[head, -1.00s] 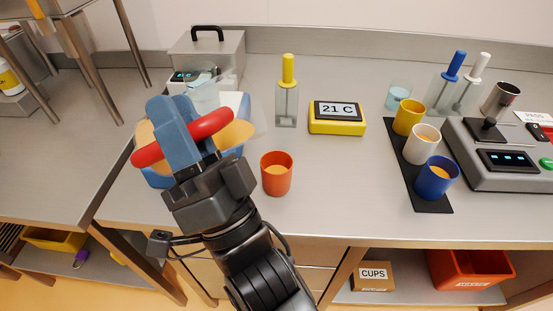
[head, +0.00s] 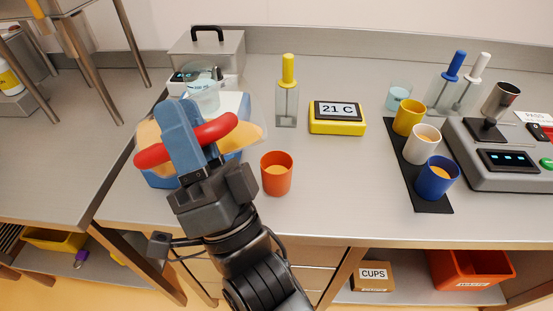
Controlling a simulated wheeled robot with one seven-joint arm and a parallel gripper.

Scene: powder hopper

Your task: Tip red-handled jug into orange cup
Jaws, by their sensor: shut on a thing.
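My gripper (head: 180,137) is at left centre, with its blue fingers shut on the red handle (head: 218,129) of the jug. The jug's clear body (head: 257,117) shows behind the fingers and handle, with orange contents visible to either side. Much of the jug, including its spout, is hidden, so its exact tilt is hard to tell. The orange cup (head: 277,178) stands upright on the counter, right of the gripper and apart from the jug. Orange contents show inside the cup.
A glass of pale liquid (head: 203,97) stands behind the jug. Yellow, white and blue cups stand on a black mat (head: 433,208) at right. The counter right of the orange cup is clear.

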